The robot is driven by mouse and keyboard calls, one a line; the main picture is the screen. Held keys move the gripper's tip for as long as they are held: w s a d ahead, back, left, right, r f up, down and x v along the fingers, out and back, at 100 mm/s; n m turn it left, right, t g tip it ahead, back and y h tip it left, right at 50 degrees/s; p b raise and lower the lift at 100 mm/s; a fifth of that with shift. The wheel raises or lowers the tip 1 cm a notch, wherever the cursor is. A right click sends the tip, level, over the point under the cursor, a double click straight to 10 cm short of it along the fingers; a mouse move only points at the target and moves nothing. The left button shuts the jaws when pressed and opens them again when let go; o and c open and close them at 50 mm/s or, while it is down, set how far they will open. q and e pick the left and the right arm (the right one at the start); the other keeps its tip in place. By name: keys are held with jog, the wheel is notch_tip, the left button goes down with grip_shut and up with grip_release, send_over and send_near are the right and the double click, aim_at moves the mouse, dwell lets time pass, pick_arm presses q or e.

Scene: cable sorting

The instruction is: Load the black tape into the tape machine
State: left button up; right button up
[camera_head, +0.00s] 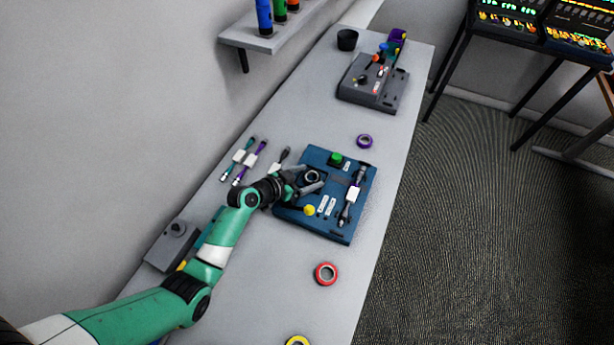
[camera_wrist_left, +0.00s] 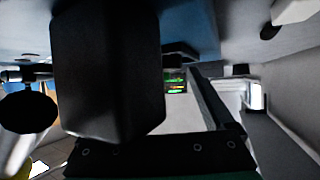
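The tape machine is a blue box (camera_head: 335,226) on the table in the head view, with a green button (camera_head: 336,158) and a yellow knob (camera_head: 309,210). A dark ring that looks like the black tape (camera_head: 312,177) is at its upper left part. My left gripper (camera_head: 314,180) is over this part, with its fingers spread around the ring. I cannot tell whether the ring rests on the machine. In the left wrist view, dark fingers (camera_wrist_left: 180,85) stand apart with a gap between them. The tape is not identifiable there. My right gripper is not in view.
Cables with white labels (camera_head: 249,160) lie left of the machine, and one (camera_head: 352,195) lies on it. A red tape (camera_head: 326,273), a yellow tape (camera_head: 297,341) and a purple tape (camera_head: 364,141) lie on the table. A grey device (camera_head: 372,92) stands farther back near a black cup (camera_head: 347,39).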

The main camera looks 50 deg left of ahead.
pick_arm(q)
jog(key=shift+o, duration=0.6)
jog(key=shift+r, duration=0.15)
jog(key=shift+s+r+p, duration=0.35)
jog(key=shift+r+p, duration=0.45)
jog(key=shift+p, duration=0.2)
jog(key=p+v, duration=0.2)
jog(key=v, duration=0.6)
jog(key=shift+s+a+r, duration=0.1)
jog(key=shift+s, duration=0.15)
jog(key=p+v, duration=0.2)
jog(key=shift+s+p, duration=0.3)
